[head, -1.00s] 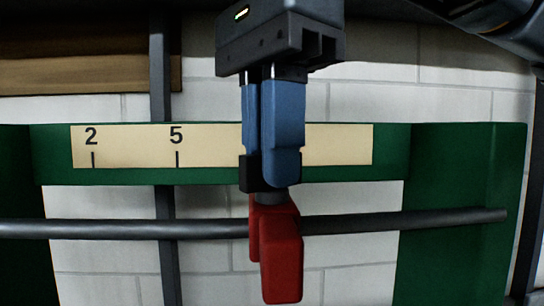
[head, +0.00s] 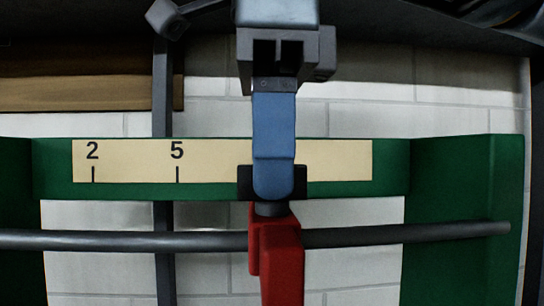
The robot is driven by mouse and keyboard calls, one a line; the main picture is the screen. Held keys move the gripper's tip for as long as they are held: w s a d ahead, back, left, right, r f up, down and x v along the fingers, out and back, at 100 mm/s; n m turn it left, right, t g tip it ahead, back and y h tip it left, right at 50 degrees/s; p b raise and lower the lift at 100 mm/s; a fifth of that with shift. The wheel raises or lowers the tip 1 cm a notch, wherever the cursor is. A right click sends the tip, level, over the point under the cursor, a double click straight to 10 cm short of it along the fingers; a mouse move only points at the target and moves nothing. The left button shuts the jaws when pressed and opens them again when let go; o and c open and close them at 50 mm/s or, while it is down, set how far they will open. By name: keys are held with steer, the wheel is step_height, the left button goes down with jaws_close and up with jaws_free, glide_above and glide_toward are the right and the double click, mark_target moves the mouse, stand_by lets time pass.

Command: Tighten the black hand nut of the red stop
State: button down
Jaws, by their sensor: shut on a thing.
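The red stop (head: 281,258) sits around the dark horizontal rod, right of the 5 mark, and its lower end runs out of the picture. The black hand nut (head: 300,181) is on top of it, with its dark ends showing on both sides of a blue finger. My gripper (head: 273,183) points down and is shut on the nut. One blue finger is in front and hides the other finger and the nut's middle.
The dark rod (head: 390,234) runs across a green frame (head: 464,190). A pale scale strip (head: 215,161) with marks 2 and 5 is on the frame's upper bar, partly behind my gripper. A dark upright post (head: 163,100) stands left of the gripper. A white block wall is behind.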

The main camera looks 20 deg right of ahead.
stand_by(0.3)
steer(key=c, duration=1.2)
jaws_free()
steer(key=shift+o, duration=0.2)
step_height(320, 180, up, 8)
steer(key=p, duration=0.6)
steer(key=shift+f, duration=0.1)
